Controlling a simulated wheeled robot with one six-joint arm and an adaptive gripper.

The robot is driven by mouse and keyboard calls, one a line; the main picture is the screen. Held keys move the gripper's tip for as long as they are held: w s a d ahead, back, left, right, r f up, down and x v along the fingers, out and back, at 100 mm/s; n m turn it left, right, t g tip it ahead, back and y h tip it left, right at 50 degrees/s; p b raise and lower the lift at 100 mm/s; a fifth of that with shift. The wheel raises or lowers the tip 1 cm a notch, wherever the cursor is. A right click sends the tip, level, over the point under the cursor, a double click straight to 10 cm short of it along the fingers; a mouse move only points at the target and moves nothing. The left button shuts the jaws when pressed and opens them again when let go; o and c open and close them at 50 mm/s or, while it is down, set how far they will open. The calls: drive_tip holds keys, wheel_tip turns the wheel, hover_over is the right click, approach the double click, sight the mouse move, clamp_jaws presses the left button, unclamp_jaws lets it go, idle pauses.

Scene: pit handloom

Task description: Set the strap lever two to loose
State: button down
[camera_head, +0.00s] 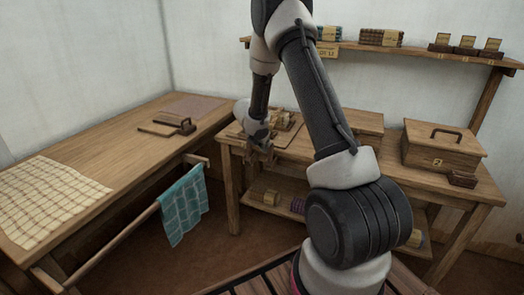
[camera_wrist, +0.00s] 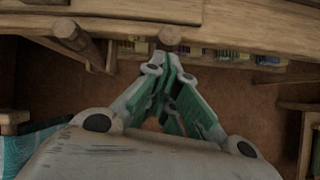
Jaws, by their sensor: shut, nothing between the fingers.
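My gripper (camera_wrist: 170,58) is shut and empty in the wrist view, its green-sided fingers drawn together. A rounded wooden peg (camera_wrist: 170,37) stands out from the bench's front edge just beyond the fingertips; I cannot tell whether they touch it. A second, larger wooden peg (camera_wrist: 76,36) shows to the left. Neither carries a readable label, so I cannot tell which, if either, is strap lever two. In the head view my gripper is at the front left of the small bench (camera_head: 340,152), beside a wooden fixture (camera_head: 284,122), and its fingertips are hard to make out.
A long table (camera_head: 130,145) with a checked cloth (camera_head: 48,198) stands left. A teal cloth (camera_head: 183,205) hangs on a rail before it. A lidded box (camera_head: 440,150) sits at the bench's right. Bundles (camera_wrist: 228,54) lie on the under-shelf. Floor between table and bench is clear.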

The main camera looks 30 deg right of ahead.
drive_tip(key=shift+w+d+r, duration=0.15)
drive_tip(key=shift+w+d, duration=0.3)
drive_tip(key=shift+d, duration=0.05)
idle(0.4)
